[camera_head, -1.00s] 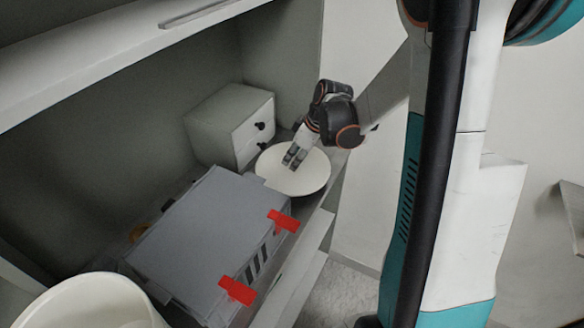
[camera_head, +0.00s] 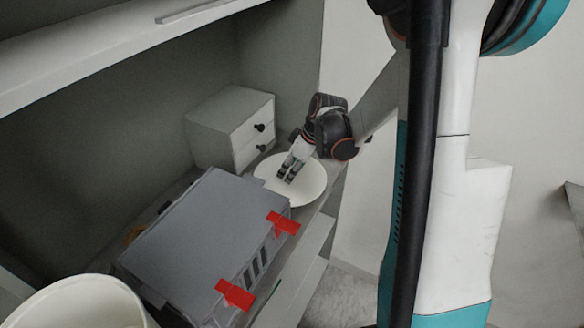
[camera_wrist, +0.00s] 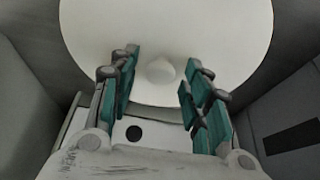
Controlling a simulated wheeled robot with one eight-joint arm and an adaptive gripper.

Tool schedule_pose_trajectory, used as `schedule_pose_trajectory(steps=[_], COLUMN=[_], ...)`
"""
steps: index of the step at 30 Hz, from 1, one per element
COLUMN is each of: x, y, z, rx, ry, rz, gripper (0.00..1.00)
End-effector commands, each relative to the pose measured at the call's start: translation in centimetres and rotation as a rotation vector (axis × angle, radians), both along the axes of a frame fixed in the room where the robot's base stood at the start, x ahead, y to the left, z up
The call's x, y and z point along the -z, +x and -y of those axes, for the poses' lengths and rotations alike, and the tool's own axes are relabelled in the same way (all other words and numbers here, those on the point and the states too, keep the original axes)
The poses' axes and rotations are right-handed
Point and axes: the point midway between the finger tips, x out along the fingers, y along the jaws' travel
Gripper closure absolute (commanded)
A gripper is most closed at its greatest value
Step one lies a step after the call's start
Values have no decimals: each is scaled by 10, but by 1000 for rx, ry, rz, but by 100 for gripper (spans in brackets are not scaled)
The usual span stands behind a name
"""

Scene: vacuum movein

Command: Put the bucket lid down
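The round white bucket lid (camera_head: 309,188) lies roughly flat at shelf level, between the small drawer cabinet and the grey box. My gripper (camera_head: 288,174) is above it with the fingers pointing down. In the wrist view my gripper (camera_wrist: 160,88) is open, with its teal finger pads apart on either side of the lid's small round knob (camera_wrist: 160,71). A gap shows between the knob and the pads. The lid (camera_wrist: 215,35) fills the top of that view. The white bucket (camera_head: 80,303), its top open, stands at the lower left of the head view.
The grey box (camera_head: 205,240) with red clips (camera_head: 235,294) sits close in front of the lid. The white drawer cabinet (camera_head: 215,135) with dark knobs stands just behind it. An upper shelf (camera_head: 100,60) overhangs the left side. The shelf's front edge is close on the right.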

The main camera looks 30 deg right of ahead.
Motion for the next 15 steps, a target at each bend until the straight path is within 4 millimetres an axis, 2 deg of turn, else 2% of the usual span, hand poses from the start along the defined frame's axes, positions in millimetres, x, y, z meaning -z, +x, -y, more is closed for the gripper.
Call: schedule_pose_trajectory(steps=[9, 15], x=[-3, -29], y=[0, -9], z=[0, 5], rx=[0, 0], ry=[0, 0], rz=[0, 0], gripper=[55, 55])
